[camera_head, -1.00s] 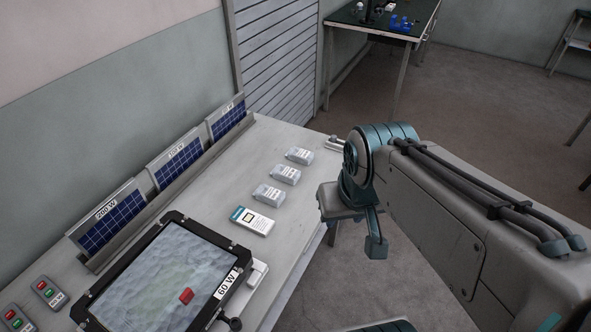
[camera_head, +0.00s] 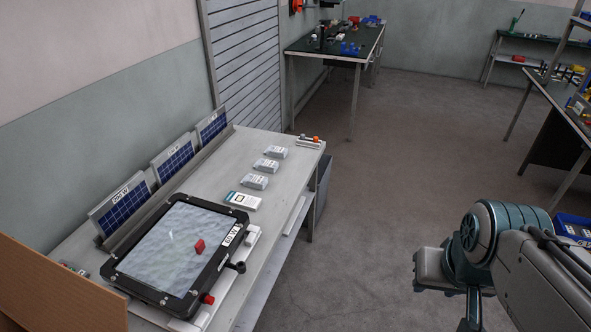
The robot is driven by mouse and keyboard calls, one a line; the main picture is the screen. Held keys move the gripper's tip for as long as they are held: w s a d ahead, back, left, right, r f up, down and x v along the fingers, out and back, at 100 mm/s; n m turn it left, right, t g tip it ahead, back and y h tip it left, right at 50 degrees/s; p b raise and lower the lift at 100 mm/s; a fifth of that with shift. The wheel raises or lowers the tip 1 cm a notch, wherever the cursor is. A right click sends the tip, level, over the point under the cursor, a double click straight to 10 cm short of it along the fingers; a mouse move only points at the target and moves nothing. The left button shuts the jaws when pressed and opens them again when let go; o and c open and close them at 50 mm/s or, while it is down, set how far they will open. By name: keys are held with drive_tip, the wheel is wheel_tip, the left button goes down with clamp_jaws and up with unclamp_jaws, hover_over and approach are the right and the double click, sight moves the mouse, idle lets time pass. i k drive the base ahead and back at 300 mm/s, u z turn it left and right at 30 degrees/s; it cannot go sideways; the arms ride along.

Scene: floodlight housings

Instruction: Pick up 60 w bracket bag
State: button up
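Several small pale bags lie in a row on the grey bench (camera_head: 215,185): a far bag (camera_head: 277,152), a middle bag (camera_head: 266,165) and a near bag (camera_head: 254,181). Their print is too small to read, so I cannot tell which is the 60 W bracket bag. My gripper (camera_head: 452,290) is at the lower right, over the floor and well apart from the bench and bags. Its fingers are partly cut off by the frame's edge, and nothing is visibly held.
A white and blue box (camera_head: 243,200) lies nearest the bags. A black-framed floodlight housing marked 60 W (camera_head: 178,245) fills the bench's near part. Solar panels (camera_head: 173,160) stand along the wall. The floor (camera_head: 370,200) right of the bench is clear.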

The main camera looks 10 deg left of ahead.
sight(261, 164)
drive_tip(key=z, duration=0.2)
drive_tip(key=i, duration=2.5)
drive_tip(key=u, duration=1.6)
drive_tip(key=i, duration=0.8)
drive_tip(key=u, duration=0.85)
